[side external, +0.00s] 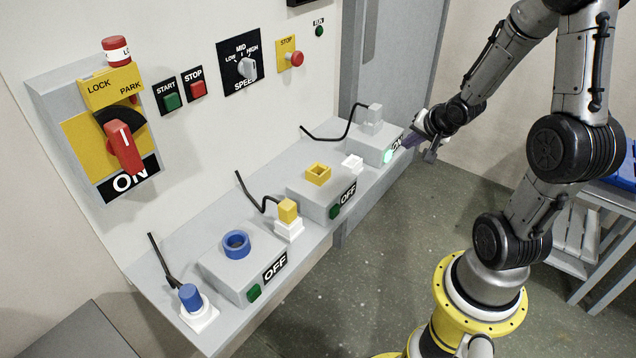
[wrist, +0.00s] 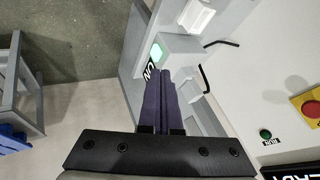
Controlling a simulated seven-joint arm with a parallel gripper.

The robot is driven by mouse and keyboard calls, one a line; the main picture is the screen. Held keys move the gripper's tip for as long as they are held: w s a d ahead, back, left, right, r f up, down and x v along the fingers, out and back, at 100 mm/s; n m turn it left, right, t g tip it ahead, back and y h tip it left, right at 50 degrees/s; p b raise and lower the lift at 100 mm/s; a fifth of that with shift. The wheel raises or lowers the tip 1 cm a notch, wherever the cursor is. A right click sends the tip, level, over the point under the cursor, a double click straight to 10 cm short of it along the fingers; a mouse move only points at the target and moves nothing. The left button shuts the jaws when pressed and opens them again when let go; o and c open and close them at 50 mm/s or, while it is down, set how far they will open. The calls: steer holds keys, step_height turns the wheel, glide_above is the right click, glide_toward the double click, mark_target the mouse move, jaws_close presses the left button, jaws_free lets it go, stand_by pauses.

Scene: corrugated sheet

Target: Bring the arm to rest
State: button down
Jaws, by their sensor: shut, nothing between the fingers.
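My gripper (side external: 408,142) is at the far right end of the shelf, beside the grey box (side external: 366,146) whose front carries an ON label and a lit green button (side external: 388,156). The gripper is shut and empty. In the wrist view its two purple fingers (wrist: 165,74) lie together, with the tips close to the ON label and just below the lit button (wrist: 157,52). I cannot tell whether the tips touch the box. A grey plug (side external: 372,115) with a black cable sits on top of that box.
Two other boxes on the shelf (side external: 222,327) read OFF, with a yellow socket (side external: 318,174) and a blue socket (side external: 236,243). A yellow plug (side external: 288,211) and a blue plug (side external: 190,297) stand beside them. A red lever (side external: 123,148) is on the wall. The floor in front is clear.

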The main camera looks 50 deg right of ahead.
steer(key=w+a+r+n+t+y, duration=0.1)
steer(key=w+a+r+n+t, duration=0.15)
steer(key=a+r, duration=0.45)
steer(key=w+a+r+n+t, duration=0.1)
steer(key=a+r+n, duration=0.2)
steer(key=a+r, duration=0.4)
steer(key=s+a+n+g+y, duration=0.1)
steer(key=s+a+n+g, duration=0.1)
steer(key=s+a+n, duration=0.2)
steer(key=s+a+n+g+y, duration=0.2)
steer(key=s+a+n, duration=0.3)
steer(key=s, duration=0.5)
steer(key=shift+a+f+n, duration=0.25)
steer(key=shift+a+n, duration=0.05)
steer(key=shift+n, duration=0.25)
steer(key=shift+s+g, duration=0.1)
steer(key=shift+g, duration=0.15)
